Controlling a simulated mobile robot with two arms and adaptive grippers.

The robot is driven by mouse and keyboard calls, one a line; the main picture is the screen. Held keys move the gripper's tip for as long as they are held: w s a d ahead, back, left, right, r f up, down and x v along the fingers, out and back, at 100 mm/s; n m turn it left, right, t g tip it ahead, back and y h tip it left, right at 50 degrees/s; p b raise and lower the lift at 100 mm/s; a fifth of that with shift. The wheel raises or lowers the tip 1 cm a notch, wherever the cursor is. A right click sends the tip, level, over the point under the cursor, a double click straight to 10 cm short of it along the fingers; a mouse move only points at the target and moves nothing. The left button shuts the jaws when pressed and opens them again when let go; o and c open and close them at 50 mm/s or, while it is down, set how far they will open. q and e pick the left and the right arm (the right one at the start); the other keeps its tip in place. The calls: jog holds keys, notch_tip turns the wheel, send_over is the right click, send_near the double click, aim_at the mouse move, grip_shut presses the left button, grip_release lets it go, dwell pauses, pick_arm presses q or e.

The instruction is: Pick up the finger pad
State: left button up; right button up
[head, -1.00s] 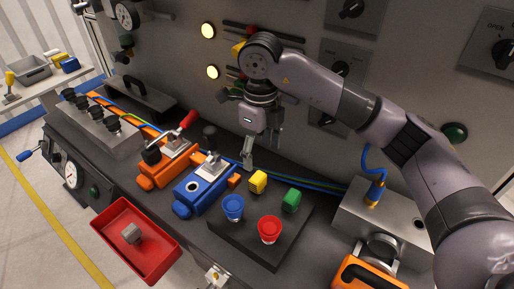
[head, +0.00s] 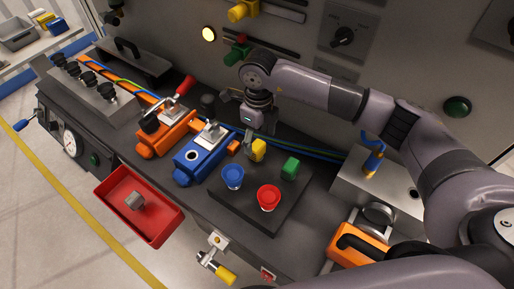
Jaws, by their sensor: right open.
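No part is clearly marked as the finger pad. A small grey block (head: 134,201) lies in the red tray (head: 163,234) at the lower left and may be it. The gripper is well to the right of and behind the red tray. My left gripper is not in view.
Orange (head: 165,137) and blue (head: 199,160) clamps stand left of my right gripper. A yellow-handled valve (head: 222,272) juts from the bench front.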

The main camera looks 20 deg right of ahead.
aim_at(257, 145)
jog(key=shift+s+a+f+p, duration=0.1)
jog(key=shift+s+f+p, duration=0.05)
jog(key=shift+f+p, duration=0.4)
notch_tip(257, 145, down, 4)
jog(key=shift+a+f+p, duration=0.1)
jog(key=shift+f+p, duration=0.05)
jog(key=shift+p, duration=0.45)
jog(key=shift+c, duration=0.3)
jog(key=c, duration=1.3)
